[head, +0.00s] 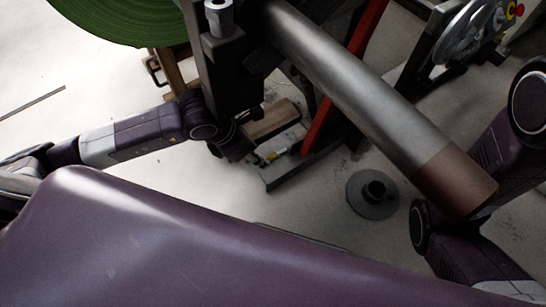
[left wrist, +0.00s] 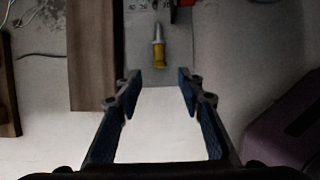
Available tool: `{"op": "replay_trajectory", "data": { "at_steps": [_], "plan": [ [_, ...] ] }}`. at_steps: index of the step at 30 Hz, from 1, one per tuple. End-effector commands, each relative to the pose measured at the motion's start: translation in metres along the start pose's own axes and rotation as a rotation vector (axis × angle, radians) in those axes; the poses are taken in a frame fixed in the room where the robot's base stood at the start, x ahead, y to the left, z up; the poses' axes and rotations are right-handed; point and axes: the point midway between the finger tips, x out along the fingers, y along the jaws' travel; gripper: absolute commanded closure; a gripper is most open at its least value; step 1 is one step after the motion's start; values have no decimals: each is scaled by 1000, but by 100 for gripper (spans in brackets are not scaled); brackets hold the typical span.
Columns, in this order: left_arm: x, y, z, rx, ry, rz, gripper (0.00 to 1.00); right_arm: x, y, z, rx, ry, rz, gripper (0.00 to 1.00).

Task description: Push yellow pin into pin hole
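The yellow pin (left wrist: 159,52) shows in the left wrist view, with a yellow body and a grey metal end toward the top of the picture. It sits against a grey plate (left wrist: 200,57) with small dark markings at its top edge. In the head view the pin (head: 294,150) is a small yellow spot low on the machine frame. My left gripper (left wrist: 160,84) is open and empty, its fingertips short of the pin and on either side of its line. It also shows in the head view (head: 254,158). I cannot make out the pin hole. My right gripper is out of view.
A long grey roller (head: 350,80) with a brown end crosses above. A red bar (head: 318,125) stands right of the pin. A brown wooden block (left wrist: 93,55) lies left of it. A dark round base (head: 372,194) stands on the pale floor. A green roll (head: 125,20) is at upper left.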

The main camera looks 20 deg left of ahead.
Motion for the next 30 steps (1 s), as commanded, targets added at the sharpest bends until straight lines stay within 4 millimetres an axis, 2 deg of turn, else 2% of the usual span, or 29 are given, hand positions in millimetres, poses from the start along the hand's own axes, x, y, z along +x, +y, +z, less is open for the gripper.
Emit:
{"op": "replay_trajectory", "data": {
  "at_steps": [7, 15, 18, 26, 30],
  "plan": [
    [6, -1, 13, 3, -4, -1, 64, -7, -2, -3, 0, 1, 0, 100],
    [46, 0, 8, 1, 1, -1, 64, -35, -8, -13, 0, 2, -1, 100],
    [54, 0, 10, 2, 0, -1, 64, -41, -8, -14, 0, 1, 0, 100],
    [54, 0, 11, 2, 0, 0, 64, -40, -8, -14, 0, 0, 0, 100],
    [54, 0, 11, 2, 0, 0, 78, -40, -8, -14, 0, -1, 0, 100]
  ]
}}
